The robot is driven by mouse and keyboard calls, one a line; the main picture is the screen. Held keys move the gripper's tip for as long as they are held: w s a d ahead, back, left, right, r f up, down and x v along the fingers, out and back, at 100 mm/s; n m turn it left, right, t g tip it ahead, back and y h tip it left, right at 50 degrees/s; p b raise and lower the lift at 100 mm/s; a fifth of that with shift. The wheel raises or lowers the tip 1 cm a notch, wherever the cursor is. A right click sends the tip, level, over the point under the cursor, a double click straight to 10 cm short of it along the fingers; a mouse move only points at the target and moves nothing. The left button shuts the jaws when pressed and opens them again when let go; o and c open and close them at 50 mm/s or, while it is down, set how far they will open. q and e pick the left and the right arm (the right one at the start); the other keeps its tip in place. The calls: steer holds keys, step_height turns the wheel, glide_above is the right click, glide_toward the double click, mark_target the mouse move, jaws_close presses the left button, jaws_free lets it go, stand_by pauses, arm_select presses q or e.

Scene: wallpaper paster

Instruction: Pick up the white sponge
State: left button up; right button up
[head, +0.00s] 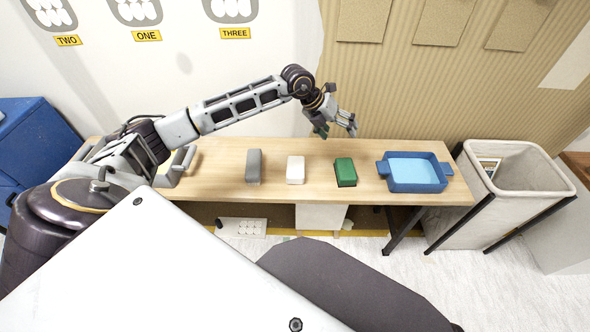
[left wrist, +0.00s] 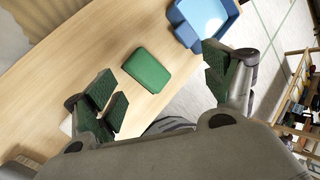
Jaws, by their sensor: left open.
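The white sponge (head: 295,169) lies on the wooden table (head: 220,185), between a grey block (head: 253,166) and a green sponge (head: 345,172). My left gripper (head: 336,125) is open and empty, above the back of the table, to the right of the white sponge and near the green one. In the left wrist view the open fingers (left wrist: 162,82) spread on either side of the green sponge (left wrist: 147,70), apart from it. The white sponge cannot be made out clearly there, as the gripper body covers the lower part. My right gripper is not in view.
A blue tray (head: 390,184) with light blue content stands at the table's right; it also shows in the left wrist view (left wrist: 183,33). A pale bin (head: 470,215) stands right of the table. A wall with hanging panels (head: 440,90) is behind. Bare tabletop lies between the objects.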

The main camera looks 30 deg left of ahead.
arm_select(q)
steer(key=s+a+f+n+g+y, duration=0.1)
steer(key=s+a+f+g+y, duration=0.1)
steer(key=s+a+f+y, duration=0.3)
steer(key=n+g, duration=0.3)
glide_above(296, 168)
steer(key=shift+s+d+r, duration=0.1)
steer(key=shift+s+r, duration=0.05)
steer(key=shift+r, duration=0.1)
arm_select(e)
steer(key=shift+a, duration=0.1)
arm_select(q)
steer(key=shift+n, duration=0.3)
step_height(296, 168, down, 8)
steer(key=shift+f+b, duration=0.1)
steer(key=shift+b, duration=0.75)
steer(key=shift+f, duration=0.15)
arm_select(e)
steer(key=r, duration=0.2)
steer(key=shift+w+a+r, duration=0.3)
